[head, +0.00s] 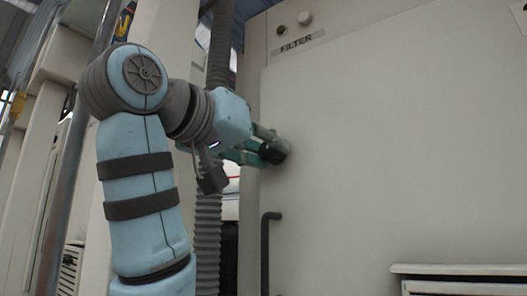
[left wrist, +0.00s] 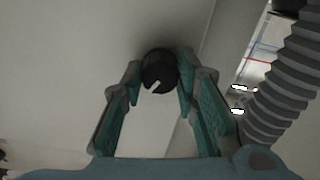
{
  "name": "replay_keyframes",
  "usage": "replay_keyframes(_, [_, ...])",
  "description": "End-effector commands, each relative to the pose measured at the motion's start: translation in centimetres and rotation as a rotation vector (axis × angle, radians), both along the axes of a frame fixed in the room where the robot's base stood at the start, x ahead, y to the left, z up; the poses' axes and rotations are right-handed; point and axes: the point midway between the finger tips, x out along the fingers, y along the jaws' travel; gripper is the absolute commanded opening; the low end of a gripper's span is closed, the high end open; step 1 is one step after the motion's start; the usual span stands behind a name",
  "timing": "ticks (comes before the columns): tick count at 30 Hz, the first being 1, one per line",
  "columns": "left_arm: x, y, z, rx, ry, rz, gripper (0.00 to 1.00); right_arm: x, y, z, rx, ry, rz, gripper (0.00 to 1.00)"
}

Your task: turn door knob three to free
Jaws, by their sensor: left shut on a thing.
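A round black door knob (head: 274,151) sits on the left edge of the large white cabinet door (head: 400,150). My left gripper (head: 268,148) reaches it from the left. In the left wrist view the knob (left wrist: 160,70) shows a white pointer mark, tilted toward the lower left. The green fingers of my left gripper (left wrist: 158,80) stand on either side of the knob and are shut on it. My right gripper is not in view.
A "FILTER" label (head: 301,43) with a small round light (head: 305,18) is above the door. A dark bar handle (head: 266,250) is below the knob. A grey corrugated hose (head: 208,240) runs behind my left arm; it also shows in the left wrist view (left wrist: 285,80).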

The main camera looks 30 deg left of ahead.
Motion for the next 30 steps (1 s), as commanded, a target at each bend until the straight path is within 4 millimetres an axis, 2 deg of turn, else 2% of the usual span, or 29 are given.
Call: replay_keyframes(30, [-0.1, -0.1, 0.1, 0.906, -0.132, 0.003, 0.0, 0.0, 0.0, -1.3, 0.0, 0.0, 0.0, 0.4])
